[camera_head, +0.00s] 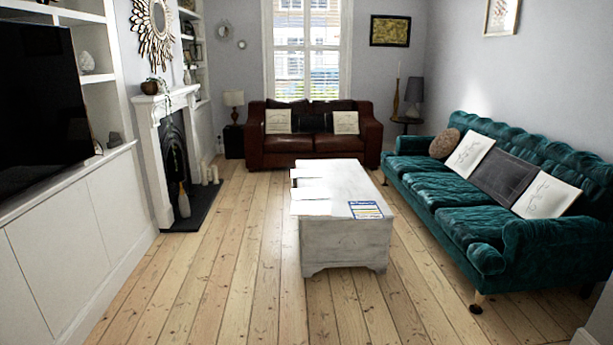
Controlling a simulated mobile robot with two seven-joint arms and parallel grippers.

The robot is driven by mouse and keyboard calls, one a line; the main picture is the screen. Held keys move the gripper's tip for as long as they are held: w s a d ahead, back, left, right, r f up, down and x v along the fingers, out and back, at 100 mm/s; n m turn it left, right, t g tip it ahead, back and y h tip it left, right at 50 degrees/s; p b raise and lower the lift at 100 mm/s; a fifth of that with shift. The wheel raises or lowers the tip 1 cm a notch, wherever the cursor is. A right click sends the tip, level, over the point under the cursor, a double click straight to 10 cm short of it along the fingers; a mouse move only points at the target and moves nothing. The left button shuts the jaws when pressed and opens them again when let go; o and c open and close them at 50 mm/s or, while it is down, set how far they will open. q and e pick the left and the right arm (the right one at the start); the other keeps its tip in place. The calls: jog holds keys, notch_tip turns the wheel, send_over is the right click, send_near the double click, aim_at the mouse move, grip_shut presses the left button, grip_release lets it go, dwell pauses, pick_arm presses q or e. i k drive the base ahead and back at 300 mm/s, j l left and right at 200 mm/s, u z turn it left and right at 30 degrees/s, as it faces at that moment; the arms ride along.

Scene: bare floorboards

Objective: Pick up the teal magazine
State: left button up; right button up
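A small flat magazine (365,210) lies near the front right corner of the white coffee table (343,250). Its cover looks blue and white with a little orange; I cannot tell if it is the teal one. Several pale flat things (309,183) lie along the table's left edge, washed out by bright light, so their covers cannot be read. Neither of my grippers shows in the head view.
A teal sofa (470,212) stands along the right wall, a brown leather sofa (292,143) at the back. A fireplace (178,150) and white cabinets (75,250) line the left. Bare floorboards (225,270) are clear left of and before the table.

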aim_at(308, 172)
jog(key=z, duration=0.35)
jog(key=i, duration=3)
jog(key=i+u, duration=0.2)
jog(key=i, duration=0.55)
jog(key=i+l+u, duration=0.15)
jog(key=i, duration=0.55)
